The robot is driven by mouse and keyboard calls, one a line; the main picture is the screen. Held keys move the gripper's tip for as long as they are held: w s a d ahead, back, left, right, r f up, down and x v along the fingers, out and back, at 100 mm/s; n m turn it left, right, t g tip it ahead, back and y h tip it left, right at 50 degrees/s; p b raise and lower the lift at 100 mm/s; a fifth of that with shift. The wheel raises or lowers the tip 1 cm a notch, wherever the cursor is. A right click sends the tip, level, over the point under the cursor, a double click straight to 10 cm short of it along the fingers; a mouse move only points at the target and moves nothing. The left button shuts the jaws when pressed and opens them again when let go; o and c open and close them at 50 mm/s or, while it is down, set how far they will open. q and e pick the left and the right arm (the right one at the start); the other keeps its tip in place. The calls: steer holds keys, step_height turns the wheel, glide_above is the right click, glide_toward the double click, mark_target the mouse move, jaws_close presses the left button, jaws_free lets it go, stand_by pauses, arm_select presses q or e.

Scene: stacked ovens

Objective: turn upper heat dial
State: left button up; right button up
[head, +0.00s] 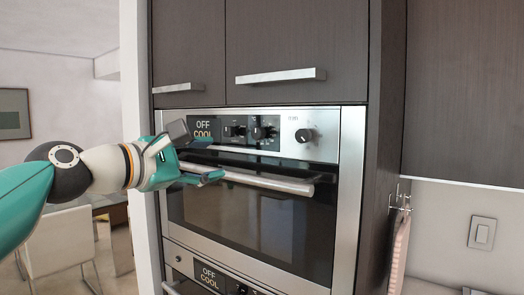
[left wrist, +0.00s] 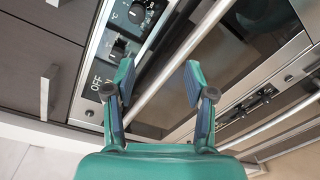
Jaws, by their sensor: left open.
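The upper oven (head: 347,140) has a steel front with two black dials beside its "OFF COOL" display (head: 203,128) and a third dial near the right end. The middle dial (head: 258,132) seems to be the heat dial; a small °C mark shows beside it in the left wrist view, where the dial (left wrist: 137,12) is at the top. The dial nearer the display (head: 234,131) also shows there (left wrist: 118,48). My left gripper (head: 212,159) is open and empty, left of and below the dials, near the oven handle's left end. Its fingers (left wrist: 158,67) point toward the oven front.
The upper oven's handle bar (head: 260,180) runs across just below the dials. A lower oven with its own display (head: 209,276) is beneath. Dark cabinets (head: 295,45) are above. A towel (head: 400,245) hangs at the right. A chair (head: 60,245) stands at the left.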

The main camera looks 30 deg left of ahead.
arm_select(q)
step_height(320, 180, up, 4)
steer(key=s+f, duration=0.1)
steer(key=s, duration=0.1)
steer(key=p, duration=0.5)
glide_toward(256, 134)
steer(key=shift+n+t, duration=0.3)
steer(key=shift+t, duration=0.1)
steer(key=w, duration=0.9)
steer(key=shift+w+d+f, duration=0.3)
steer(key=shift+d, duration=0.1)
jaws_close()
